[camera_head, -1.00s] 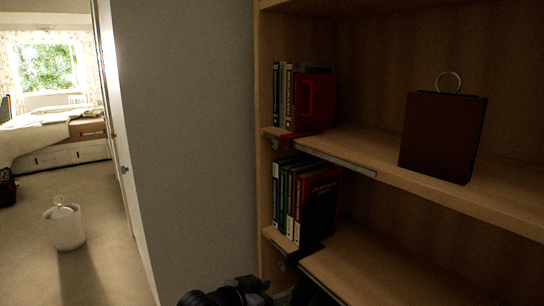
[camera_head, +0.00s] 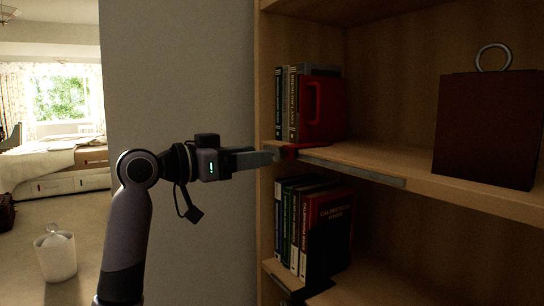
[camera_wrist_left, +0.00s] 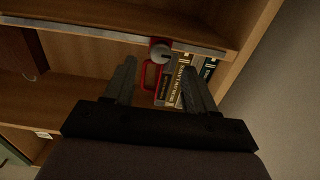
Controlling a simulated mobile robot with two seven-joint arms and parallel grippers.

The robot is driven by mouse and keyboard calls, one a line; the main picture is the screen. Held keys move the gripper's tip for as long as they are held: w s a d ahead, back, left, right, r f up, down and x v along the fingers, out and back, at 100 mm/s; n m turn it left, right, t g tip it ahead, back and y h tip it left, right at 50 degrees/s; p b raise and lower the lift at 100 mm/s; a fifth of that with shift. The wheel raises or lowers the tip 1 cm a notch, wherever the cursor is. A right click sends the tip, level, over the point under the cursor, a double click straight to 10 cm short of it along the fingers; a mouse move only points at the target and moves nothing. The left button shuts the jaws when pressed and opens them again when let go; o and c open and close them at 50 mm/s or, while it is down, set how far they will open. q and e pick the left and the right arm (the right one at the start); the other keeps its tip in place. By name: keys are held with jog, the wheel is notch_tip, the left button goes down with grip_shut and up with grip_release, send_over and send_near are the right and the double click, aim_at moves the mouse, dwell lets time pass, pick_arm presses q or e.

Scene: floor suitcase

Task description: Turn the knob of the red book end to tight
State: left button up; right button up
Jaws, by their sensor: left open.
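The red book end (camera_head: 322,108) stands on the upper shelf against a short row of books. Its red foot reaches the shelf's front edge. In the wrist view the red frame (camera_wrist_left: 150,76) shows with a round grey knob (camera_wrist_left: 161,53) at the shelf edge, a dark slot mark on its face. My left gripper (camera_head: 272,157) is level with that shelf edge and points at it from the left; its fingers hide the knob in the head view. In the wrist view the left gripper (camera_wrist_left: 160,75) is open and empty, the knob beyond and between its fingertips. My right gripper is not in view.
A dark red box-like object with a ring (camera_head: 487,130) stands on the upper shelf at right. A metal strip (camera_head: 355,168) runs along the shelf edge. More books (camera_head: 310,225) stand on the lower shelf. A white bin (camera_head: 55,256) stands on the floor at left.

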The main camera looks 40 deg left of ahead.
aim_at(275, 154)
pick_arm(q)
jog(key=x, duration=0.5)
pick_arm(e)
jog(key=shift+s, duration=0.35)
pick_arm(q)
jog(key=c, duration=1)
jog(key=shift+c, duration=0.2)
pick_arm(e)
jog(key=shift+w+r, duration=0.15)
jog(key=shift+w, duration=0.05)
